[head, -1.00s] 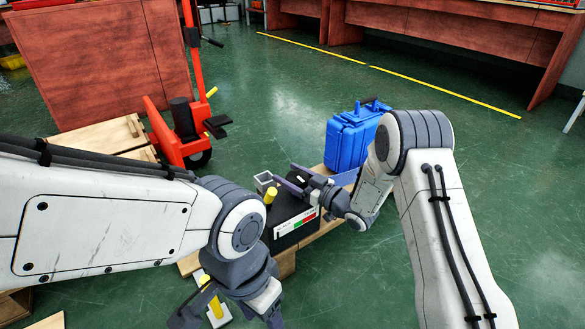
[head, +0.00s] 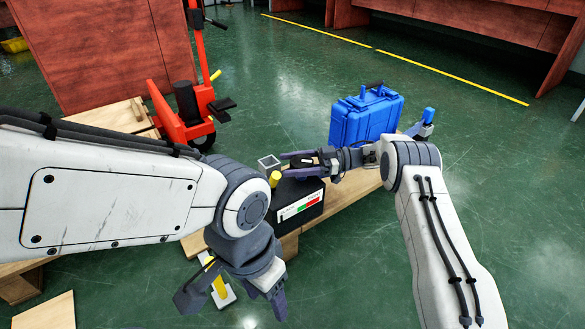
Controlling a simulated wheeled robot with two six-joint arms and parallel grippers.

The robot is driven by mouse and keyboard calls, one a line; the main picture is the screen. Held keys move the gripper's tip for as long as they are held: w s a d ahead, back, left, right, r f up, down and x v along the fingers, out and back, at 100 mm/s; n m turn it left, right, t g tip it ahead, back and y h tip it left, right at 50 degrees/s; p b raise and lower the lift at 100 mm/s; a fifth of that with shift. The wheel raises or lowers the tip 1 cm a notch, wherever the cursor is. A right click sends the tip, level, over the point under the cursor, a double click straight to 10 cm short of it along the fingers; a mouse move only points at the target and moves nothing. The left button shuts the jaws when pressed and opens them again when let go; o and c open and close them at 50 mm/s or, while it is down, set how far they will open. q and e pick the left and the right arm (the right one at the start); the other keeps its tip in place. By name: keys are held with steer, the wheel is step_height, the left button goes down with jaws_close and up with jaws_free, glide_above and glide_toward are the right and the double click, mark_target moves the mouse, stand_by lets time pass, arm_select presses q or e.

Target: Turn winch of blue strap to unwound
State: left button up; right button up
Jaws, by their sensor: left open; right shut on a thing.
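A small grey device with a blue top (head: 427,117) stands at the right end of the pallet, beside the blue case; it may be the winch of the blue strap, but no strap is clearly visible. My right gripper (head: 296,163) is over the top of a black box (head: 290,205), left of the blue device and apart from it. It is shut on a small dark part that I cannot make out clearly. My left gripper (head: 234,298) is open, low at the front, around or above a grey device with a yellow handle (head: 217,281).
The black box has a yellow knob (head: 275,179) and a grey square part (head: 268,162). A red pallet jack (head: 190,120) stands behind left. The green floor at right is clear.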

mark_target(312, 161)
steer(key=shift+s+d+n+g+h+b, duration=0.15)
steer(key=shift+n+g+h+b, duration=0.15)
steer(key=shift+n+g+b, duration=0.65)
steer(key=shift+g, duration=0.35)
steer(key=o, duration=1.2)
steer(key=shift+o, duration=0.2)
steer(key=b+v, duration=0.2)
steer(key=v, duration=0.5)
steer(key=shift+f+b, duration=0.1)
steer(key=shift+b, duration=0.2)
steer(key=shift+d, duration=0.35)
steer(key=shift+a, duration=0.15)
